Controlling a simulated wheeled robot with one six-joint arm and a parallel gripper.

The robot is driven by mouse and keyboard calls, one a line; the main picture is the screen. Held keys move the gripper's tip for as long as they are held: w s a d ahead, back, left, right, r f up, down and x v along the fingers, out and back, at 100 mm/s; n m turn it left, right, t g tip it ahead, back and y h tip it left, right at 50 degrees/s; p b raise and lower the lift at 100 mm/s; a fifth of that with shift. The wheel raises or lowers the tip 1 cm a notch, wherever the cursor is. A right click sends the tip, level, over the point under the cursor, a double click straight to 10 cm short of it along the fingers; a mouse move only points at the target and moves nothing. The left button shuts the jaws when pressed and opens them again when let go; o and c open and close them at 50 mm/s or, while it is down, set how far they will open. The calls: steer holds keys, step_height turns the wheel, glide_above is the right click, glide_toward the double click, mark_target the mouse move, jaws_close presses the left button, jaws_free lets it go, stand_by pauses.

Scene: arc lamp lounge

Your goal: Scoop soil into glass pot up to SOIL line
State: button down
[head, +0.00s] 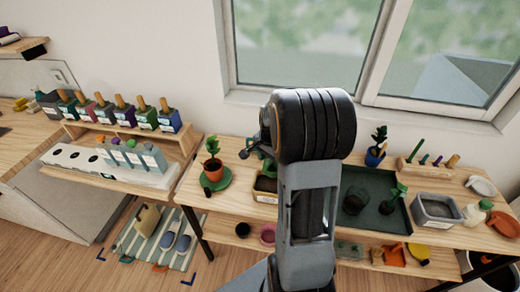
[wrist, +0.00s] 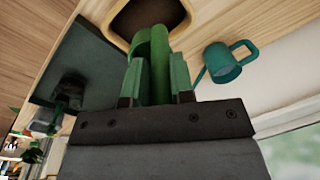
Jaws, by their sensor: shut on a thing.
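My gripper (wrist: 158,82) is shut on a green scoop (wrist: 160,60), held by its handle; the scoop's far end is over or close to the rim of a wooden soil box (wrist: 183,24). I cannot tell whether soil is in the scoop. The soil box (head: 266,197) stands left of my arm in the head view, partly hidden. A dark, glassy round pot (head: 355,201), probably the glass pot, stands on the dark green tray (head: 374,178). It seems to show in the wrist view (wrist: 70,86). Its SOIL line is not legible.
A teal watering can (wrist: 224,66) stands beside the soil box. A potted plant (head: 212,168) sits on a green saucer at left. A grey bin (head: 437,210) and small tools are right of the tray. A window is behind the table.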

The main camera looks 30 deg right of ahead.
steer(key=shift+w, duration=0.1)
steer(key=shift+f+b, duration=0.95)
steer(key=shift+f, duration=0.25)
step_height(320, 180, down, 9)
steer(key=b, duration=0.6)
steer(key=shift+b, duration=0.4)
stand_by(0.4)
step_height(320, 180, up, 11)
steer(key=p, duration=0.8)
steer(key=shift+f, duration=0.15)
steer(key=shift+f, duration=0.1)
